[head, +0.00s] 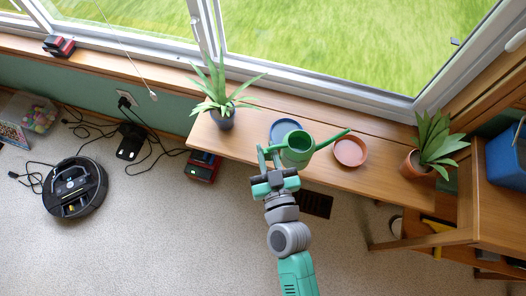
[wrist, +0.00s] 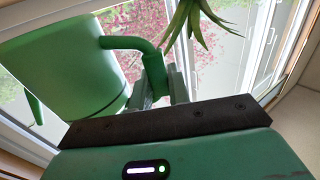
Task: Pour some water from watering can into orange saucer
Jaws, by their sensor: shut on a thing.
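The green watering can (head: 297,150) is in the middle of the head view, over the wooden bench. Its spout points right toward the orange saucer (head: 350,151), with the tip at or near the saucer's upper edge in that view. My gripper (head: 270,160) is shut on the can's handle at its left side. In the wrist view the can body (wrist: 70,70) fills the upper left, and the handle (wrist: 135,45) runs down between my fingers (wrist: 158,85). I cannot see any water or the can's height above the bench. The saucer looks empty.
A blue saucer (head: 283,127) lies behind the can. One potted plant (head: 222,100) stands at the bench's left and another (head: 432,145) at its right. The window is behind the bench (head: 385,186). A robot vacuum (head: 75,187) and cables are on the floor at left.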

